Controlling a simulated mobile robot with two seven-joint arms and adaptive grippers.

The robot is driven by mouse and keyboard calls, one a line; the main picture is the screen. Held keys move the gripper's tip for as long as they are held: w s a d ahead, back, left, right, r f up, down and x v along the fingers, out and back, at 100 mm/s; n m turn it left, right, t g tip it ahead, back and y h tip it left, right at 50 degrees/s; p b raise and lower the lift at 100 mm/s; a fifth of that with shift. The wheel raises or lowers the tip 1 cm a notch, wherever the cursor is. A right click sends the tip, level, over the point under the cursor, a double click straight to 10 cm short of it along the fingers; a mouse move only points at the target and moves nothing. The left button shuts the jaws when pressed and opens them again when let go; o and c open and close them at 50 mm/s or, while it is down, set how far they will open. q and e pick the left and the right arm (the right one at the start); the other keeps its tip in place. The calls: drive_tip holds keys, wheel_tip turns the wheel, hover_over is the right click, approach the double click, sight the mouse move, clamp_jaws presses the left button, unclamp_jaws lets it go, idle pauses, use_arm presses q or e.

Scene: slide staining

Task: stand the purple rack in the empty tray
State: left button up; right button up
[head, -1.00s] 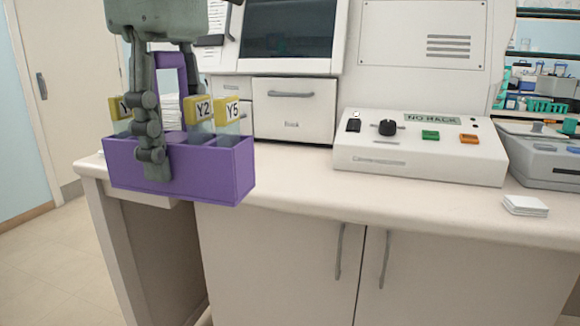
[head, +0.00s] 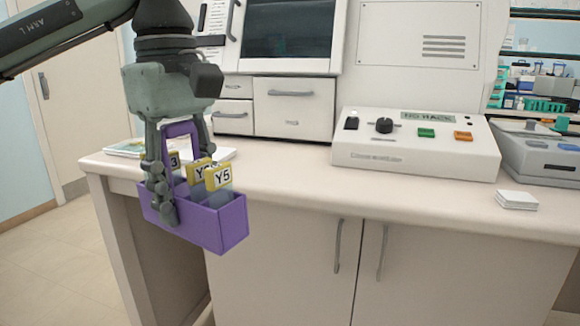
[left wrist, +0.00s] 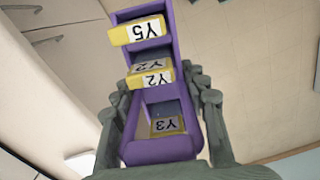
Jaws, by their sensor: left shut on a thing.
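The purple rack (head: 222,226) hangs from my left gripper (head: 175,195) in front of the counter's edge, slightly tilted in the head view. Slides with yellow labels stand in it; Y5 (head: 218,177) is nearest its right end. In the left wrist view the rack (left wrist: 160,150) lies between the fingers, with labels Y5 (left wrist: 137,31), Y2 (left wrist: 157,80) and Y3 (left wrist: 167,125). My left gripper is shut on the rack. I cannot make out an empty tray for certain. My right gripper is not in view.
The counter (head: 290,175) is clear right of the rack. A control box (head: 410,155) labelled NO RACK stands farther right, with white squares (head: 516,200) near the front edge. A flat booklet or sheet (head: 124,148) lies at the counter's left end. Cabinet doors (head: 280,265) are below.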

use_arm(q)
drive_tip(key=w+a+f+m, duration=0.1)
drive_tip(key=a+f+m, duration=0.2)
drive_tip(key=f, duration=1)
drive_tip(key=w+a+f+m, duration=0.1)
drive_tip(key=a+f+m, duration=0.1)
drive_tip(key=f+m, duration=0.6)
wheel_tip(320, 180, down, 5)
drive_tip(key=shift+w+a+m, duration=0.3)
drive_tip(key=shift+a, duration=0.1)
drive_tip(key=shift+w+a, duration=0.1)
